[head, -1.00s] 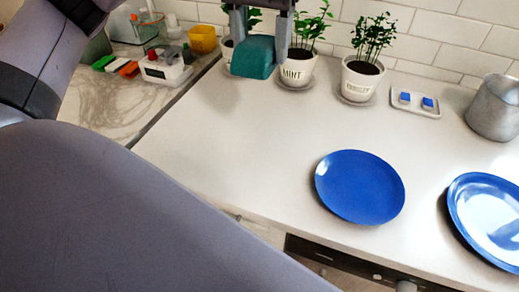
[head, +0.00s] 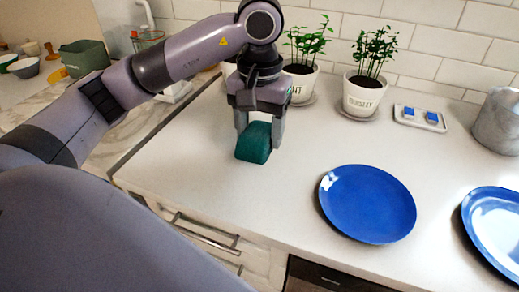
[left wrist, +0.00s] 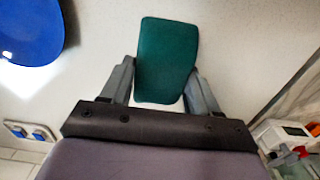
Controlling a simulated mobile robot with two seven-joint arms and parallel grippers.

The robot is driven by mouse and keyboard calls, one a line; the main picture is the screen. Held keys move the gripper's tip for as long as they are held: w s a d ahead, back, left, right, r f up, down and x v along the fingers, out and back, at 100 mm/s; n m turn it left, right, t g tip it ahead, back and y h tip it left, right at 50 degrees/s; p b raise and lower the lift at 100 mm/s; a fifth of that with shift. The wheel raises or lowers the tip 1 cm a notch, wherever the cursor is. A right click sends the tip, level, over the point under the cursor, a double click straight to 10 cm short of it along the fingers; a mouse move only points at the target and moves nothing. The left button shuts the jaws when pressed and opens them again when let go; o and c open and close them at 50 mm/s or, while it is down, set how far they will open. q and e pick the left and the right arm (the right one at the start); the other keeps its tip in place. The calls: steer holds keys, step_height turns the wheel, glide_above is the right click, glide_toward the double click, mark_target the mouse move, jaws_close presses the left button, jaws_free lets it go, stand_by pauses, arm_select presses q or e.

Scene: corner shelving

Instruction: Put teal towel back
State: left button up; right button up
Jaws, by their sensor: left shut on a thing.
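The teal towel (head: 254,143) is a small folded block between the fingers of my left gripper (head: 259,130). In the head view it is over the white counter, left of the nearer blue plate. I cannot tell whether its underside touches the counter. In the left wrist view the towel (left wrist: 167,60) sits between the two grey fingers of the gripper (left wrist: 160,85), which is shut on it. My right gripper is not in view.
The blue plate (head: 367,204) and a second blue plate (head: 497,224) lie on the counter (head: 300,160). Potted herbs (head: 362,95), a small tray with blue items (head: 420,118) and a metal pot (head: 500,122) stand along the back wall. The counter around the gripper is clear.

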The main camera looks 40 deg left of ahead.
mark_target(260, 129)
arm_select(q)
steer(key=shift+f, duration=2.3)
steer(key=shift+f, duration=0.2)
steer(key=o, duration=0.9)
steer(key=shift+o, duration=0.2)
steer(key=shift+r, duration=0.1)
steer(key=shift+r, duration=0.15)
step_height(260, 129, up, 12)
steer(key=shift+p, duration=0.7)
